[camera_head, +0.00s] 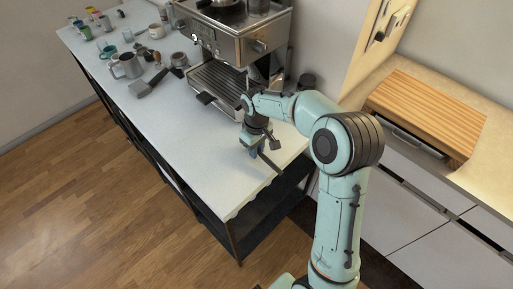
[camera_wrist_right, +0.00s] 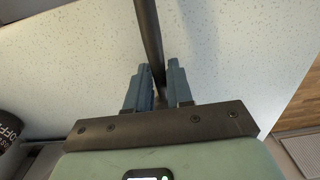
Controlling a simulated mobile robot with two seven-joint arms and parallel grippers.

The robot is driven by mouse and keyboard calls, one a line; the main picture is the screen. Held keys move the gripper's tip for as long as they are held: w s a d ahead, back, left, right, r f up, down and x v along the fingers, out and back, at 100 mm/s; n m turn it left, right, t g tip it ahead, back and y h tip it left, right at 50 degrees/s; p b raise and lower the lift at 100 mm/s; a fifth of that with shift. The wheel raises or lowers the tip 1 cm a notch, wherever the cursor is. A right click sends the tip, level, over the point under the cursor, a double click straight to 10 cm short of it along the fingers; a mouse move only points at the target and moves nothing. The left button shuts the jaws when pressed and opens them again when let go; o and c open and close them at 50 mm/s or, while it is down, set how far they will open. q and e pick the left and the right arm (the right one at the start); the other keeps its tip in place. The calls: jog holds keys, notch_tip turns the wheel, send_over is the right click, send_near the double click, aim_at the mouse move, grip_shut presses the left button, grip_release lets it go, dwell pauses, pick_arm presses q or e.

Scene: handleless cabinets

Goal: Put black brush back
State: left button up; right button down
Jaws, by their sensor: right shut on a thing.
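My right gripper (camera_head: 252,146) is low over the near end of the white table (camera_head: 240,184), in front of the coffee machine. It is shut on the black brush (camera_head: 269,163), whose thin dark handle sticks out toward the table's front edge. In the right wrist view, the brush's dark rod (camera_wrist_right: 148,38) runs between the two blue-grey fingers of the right gripper (camera_wrist_right: 158,88). The brush's far end is out of that view. I cannot tell whether the brush touches the table. My left gripper is not in view.
The coffee machine (camera_head: 230,45) stands behind the gripper. A metal pitcher (camera_head: 126,66), a grey tool (camera_head: 150,83) and several cups stand at the table's left. A wooden board (camera_head: 428,110) lies on the right counter. A dark labelled container (camera_wrist_right: 10,130) shows at the wrist view's left.

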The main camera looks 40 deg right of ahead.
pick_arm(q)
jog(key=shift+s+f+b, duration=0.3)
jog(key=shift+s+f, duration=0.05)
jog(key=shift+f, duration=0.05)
pick_arm(e)
jog(key=shift+f, duration=0.65)
jog(key=c, duration=0.9)
grip_release()
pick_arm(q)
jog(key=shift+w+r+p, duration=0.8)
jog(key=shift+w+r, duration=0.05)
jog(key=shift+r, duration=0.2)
pick_arm(e)
notch_tip(320, 180, up, 13)
jog(key=shift+r, duration=0.2)
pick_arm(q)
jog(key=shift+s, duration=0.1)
